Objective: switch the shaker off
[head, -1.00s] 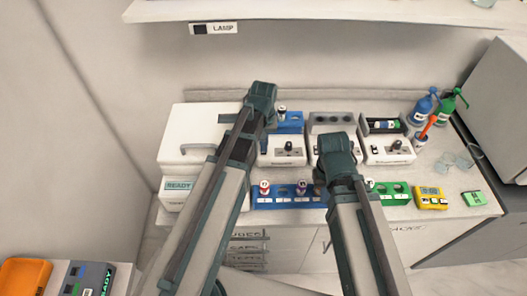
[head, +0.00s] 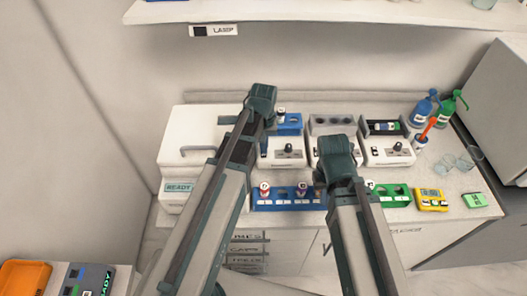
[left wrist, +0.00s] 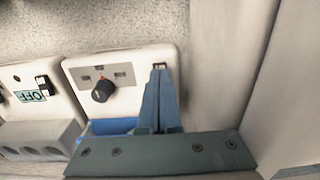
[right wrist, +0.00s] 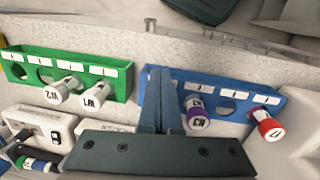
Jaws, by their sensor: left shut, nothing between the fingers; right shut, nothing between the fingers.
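Three white devices stand in a row on the counter; I cannot read which is the shaker. The left one has a black knob (head: 288,149) and a blue top. In the left wrist view its knob (left wrist: 102,90) sits beside a small switch (left wrist: 160,65), partly covered by my left fingertips. My left gripper (left wrist: 161,72) is shut and empty there, touching or very close. In the head view the left gripper (head: 262,97) hides part of this device. The neighbouring device has a switch labelled OFF (left wrist: 42,83).
A white box with a READY display (head: 179,188) stands left. A blue rack (head: 262,202) and green rack (head: 392,200) with capped tubes line the counter front. A shelf (head: 330,12) hangs above.

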